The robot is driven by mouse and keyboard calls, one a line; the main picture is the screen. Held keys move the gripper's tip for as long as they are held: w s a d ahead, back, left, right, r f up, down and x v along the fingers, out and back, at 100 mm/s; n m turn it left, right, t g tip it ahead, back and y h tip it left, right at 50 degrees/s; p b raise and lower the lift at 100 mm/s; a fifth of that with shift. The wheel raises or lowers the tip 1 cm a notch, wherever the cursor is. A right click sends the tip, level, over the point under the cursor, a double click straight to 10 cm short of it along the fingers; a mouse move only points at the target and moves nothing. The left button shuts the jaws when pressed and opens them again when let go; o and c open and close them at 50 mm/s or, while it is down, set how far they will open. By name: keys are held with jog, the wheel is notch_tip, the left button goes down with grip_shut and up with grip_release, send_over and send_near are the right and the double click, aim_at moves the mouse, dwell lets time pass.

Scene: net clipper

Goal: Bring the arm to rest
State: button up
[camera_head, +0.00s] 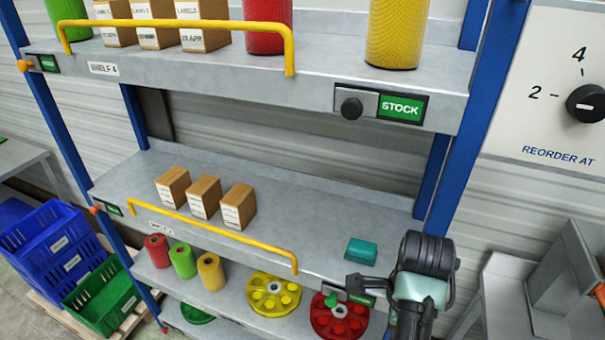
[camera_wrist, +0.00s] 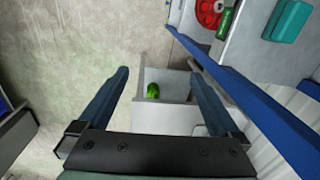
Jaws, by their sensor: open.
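My gripper (camera_wrist: 160,73) is open in the wrist view, its two dark fingers wide apart with nothing between them. It hangs over a pale open box (camera_wrist: 165,118) on or near the floor, which holds a small bright green thing (camera_wrist: 153,91). In the head view my arm's dark and pale-green end stands at the lower right, in front of the middle shelf (camera_head: 300,215).
Three brown boxes (camera_head: 203,195) stand behind a yellow rail (camera_head: 200,230). Yellow (camera_head: 273,295) and red (camera_head: 340,318) reels lie on the shelf below. A blue post (camera_head: 462,130) and a grey bin (camera_head: 563,268) are close on the right. Blue crates (camera_head: 45,245) stand far left.

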jog(key=w+a+r+n+t+h+b, duration=0.1)
jog(key=w+a+r+n+t+b, duration=0.1)
jog(key=w+r+n+t+b, duration=0.35)
jog(key=w+a+r+n+t+h+b, duration=0.1)
jog(key=w+a+r+n+t+b, duration=0.2)
jog(key=w+r+t, duration=0.45)
jog(key=s+a+r+n+t+b, duration=0.1)
jog(key=a+r+n+t, duration=0.15)
jog(key=r, duration=0.35)
jog(key=s+a+r+n+t+b, duration=0.2)
jog(key=r+n, duration=0.1)
jog(key=r, duration=0.3)
jog(key=s+a+r+n+t+b, duration=0.1)
jog(key=s+a+r+n+t, duration=0.1)
jog(key=s+r, duration=0.3)
jog(key=s+a+r+n+t+y+b, duration=0.1)
jog(key=s+a+r+n+t+b, duration=0.1)
jog(key=s+r+n+t, duration=0.1)
jog(key=s+a+r+n+t+y+b, duration=0.1)
jog(key=s+a+r+n+t, duration=0.1)
jog(key=s+r+t, duration=0.2)
jog(key=s+r, duration=0.3)
jog(key=shift+s+a+n, duration=0.25)
jog(key=shift+s+n, duration=0.05)
jog(key=shift+s, duration=0.05)
